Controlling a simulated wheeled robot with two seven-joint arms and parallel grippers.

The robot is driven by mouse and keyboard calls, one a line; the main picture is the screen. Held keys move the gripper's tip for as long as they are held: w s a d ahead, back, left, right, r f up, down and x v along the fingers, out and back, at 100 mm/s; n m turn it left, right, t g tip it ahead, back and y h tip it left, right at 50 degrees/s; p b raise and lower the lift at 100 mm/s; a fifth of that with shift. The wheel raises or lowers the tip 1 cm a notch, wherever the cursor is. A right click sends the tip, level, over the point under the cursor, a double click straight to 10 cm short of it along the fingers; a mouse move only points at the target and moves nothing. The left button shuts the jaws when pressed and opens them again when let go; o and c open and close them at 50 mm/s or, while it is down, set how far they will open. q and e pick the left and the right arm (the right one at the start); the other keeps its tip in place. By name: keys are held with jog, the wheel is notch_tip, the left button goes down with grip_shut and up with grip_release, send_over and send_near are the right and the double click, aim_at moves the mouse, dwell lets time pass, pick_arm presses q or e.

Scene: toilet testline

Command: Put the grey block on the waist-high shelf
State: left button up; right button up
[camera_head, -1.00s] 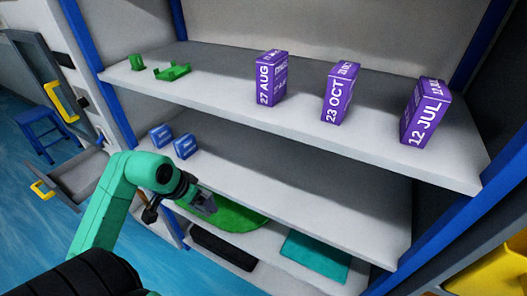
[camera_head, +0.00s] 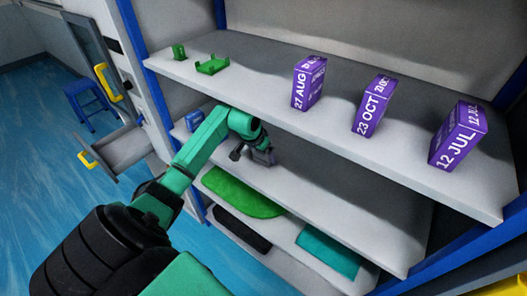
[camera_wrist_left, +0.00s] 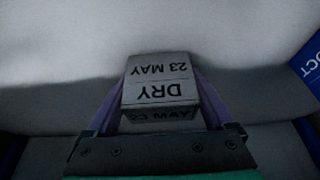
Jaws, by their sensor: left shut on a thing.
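My left gripper (camera_head: 264,156) reaches in over the middle shelf (camera_head: 335,208), below the top shelf, in the head view. In the left wrist view the gripper is shut on the grey block (camera_wrist_left: 158,92), with a finger on each side. The block carries dark print reading "DRY" and "23 MAY", upside down in that view. In the head view the block is small and mostly hidden by the gripper. I cannot tell whether it touches the shelf. My right gripper is not in view.
The top shelf (camera_head: 250,92) holds purple blocks (camera_head: 309,83) and green pieces (camera_head: 212,65). Blue blocks (camera_head: 194,120) stand at the middle shelf's left end; its right part is clear. Green (camera_head: 240,193), black (camera_head: 243,230) and teal (camera_head: 328,250) mats lie below. An open drawer (camera_head: 122,150) is left.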

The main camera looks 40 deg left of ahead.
pick_arm(q)
jog(key=shift+s, duration=0.1)
jog(key=o, duration=1.3)
jog(key=shift+f, duration=0.1)
jog(key=shift+r, duration=0.25)
jog(key=shift+s+r+b, duration=0.2)
jog(key=shift+r+b, duration=0.15)
jog(key=shift+b, duration=0.35)
jog(key=s+b, duration=0.2)
jog(key=s, duration=0.9)
jog(key=shift+s+d, duration=0.1)
jog(key=shift+s, duration=0.25)
jog(key=shift+s+r, duration=0.15)
jog(key=shift+s, duration=0.05)
